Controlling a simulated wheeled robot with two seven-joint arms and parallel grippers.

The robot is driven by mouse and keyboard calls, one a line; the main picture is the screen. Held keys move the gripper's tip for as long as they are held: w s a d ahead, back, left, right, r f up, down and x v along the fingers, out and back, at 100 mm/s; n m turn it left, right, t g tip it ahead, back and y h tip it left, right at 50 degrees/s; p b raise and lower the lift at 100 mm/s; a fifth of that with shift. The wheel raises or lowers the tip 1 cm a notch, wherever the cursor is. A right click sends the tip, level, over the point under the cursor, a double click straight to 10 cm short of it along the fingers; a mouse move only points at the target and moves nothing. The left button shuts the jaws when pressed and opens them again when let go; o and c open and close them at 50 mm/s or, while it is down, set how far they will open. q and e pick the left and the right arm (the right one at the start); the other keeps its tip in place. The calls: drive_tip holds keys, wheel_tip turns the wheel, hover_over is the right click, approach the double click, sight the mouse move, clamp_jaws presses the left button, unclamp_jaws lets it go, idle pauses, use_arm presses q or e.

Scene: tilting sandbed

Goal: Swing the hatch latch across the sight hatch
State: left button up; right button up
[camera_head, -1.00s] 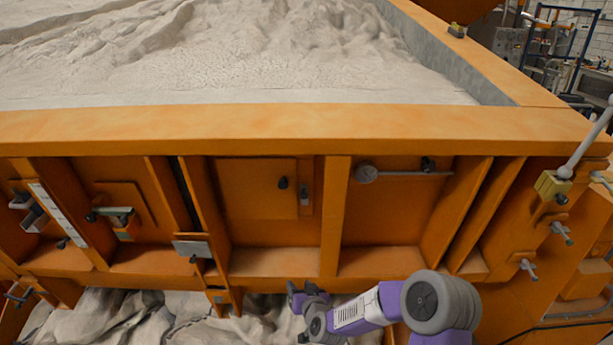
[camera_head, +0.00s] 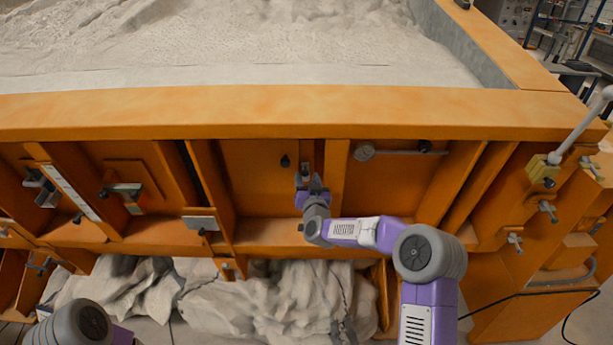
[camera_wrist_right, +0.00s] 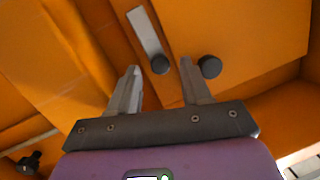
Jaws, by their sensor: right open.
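The sight hatch (camera_head: 257,178) is a flat orange panel in the middle bay of the sandbed's front, with a black knob (camera_head: 285,160) near its right edge. The hatch latch is a short grey bar (camera_wrist_right: 147,32) with a black knob (camera_wrist_right: 160,65) at one end. It lies beside the hatch, on the strip to its right; in the head view my gripper hides most of it. My right gripper (camera_head: 309,181) is open in front of the latch. In the right wrist view its fingertips (camera_wrist_right: 160,67) appear on either side of the latch knob; contact cannot be told. My left gripper is out of view.
A round disc on a rod (camera_head: 364,152) is in the bay to the right. A grey plate (camera_head: 200,223) sticks out at the left post. Upright orange ribs flank the hatch bay, and the rim (camera_head: 300,112) overhangs it. Crumpled grey material (camera_head: 265,300) lies below.

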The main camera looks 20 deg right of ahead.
drive_tip(key=shift+w, duration=0.65)
clamp_jaws()
